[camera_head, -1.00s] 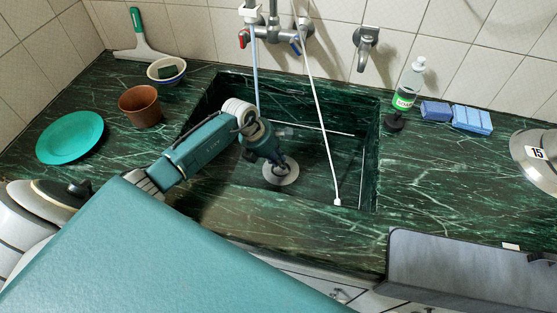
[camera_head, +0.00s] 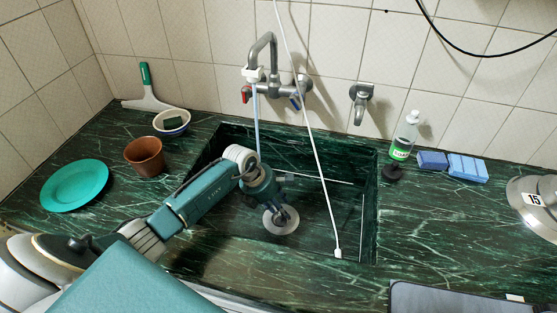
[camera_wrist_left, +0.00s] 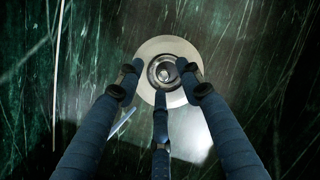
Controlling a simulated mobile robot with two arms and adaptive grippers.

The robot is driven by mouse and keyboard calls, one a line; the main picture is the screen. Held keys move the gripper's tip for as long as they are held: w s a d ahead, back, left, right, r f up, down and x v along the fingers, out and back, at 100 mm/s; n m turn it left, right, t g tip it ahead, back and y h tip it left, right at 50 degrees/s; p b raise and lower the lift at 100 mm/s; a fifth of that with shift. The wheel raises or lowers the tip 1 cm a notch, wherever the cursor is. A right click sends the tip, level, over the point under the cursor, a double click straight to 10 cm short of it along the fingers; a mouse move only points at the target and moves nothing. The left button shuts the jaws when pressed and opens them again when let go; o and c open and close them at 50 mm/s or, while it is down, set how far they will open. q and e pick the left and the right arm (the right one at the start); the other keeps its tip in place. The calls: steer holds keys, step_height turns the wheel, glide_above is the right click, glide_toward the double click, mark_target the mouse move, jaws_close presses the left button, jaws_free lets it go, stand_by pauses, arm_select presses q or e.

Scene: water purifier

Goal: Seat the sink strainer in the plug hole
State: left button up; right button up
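The plug hole is a pale metal disc (camera_head: 272,226) on the sink floor. In the left wrist view its broad rim (camera_wrist_left: 150,48) surrounds a small round metal piece with a dark ring (camera_wrist_left: 163,71), apparently the strainer. My left gripper (camera_head: 282,213) reaches down into the sink over the disc. In the left wrist view its fingers (camera_wrist_left: 160,74) stand around the small metal piece, two at the sides and one in front. Whether they touch it, and whether the piece is fully down, I cannot tell. My right gripper is out of view.
The green marble sink (camera_head: 330,215) has a thin white tube (camera_head: 322,170) hanging into it, right of my gripper. A tap (camera_head: 268,80) is behind. A brown pot (camera_head: 145,157) and turquoise plate (camera_head: 75,186) stand left; a bottle (camera_head: 404,138) and blue sponges (camera_head: 467,167) right.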

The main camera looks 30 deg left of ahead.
arm_select(q)
step_height(320, 180, up, 6)
steer(key=r+p, duration=0.1)
steer(key=p, duration=0.5)
step_height(320, 180, up, 10)
steer(key=t, duration=0.1)
glide_above(279, 214)
steer(key=s+d+r+t+h+p, duration=0.1)
steer(key=s+r, duration=0.3)
steer(key=r, duration=0.7)
steer(key=shift+d+m+h+p, duration=0.4)
steer(key=shift+h, duration=0.1)
steer(key=shift+w, duration=0.1)
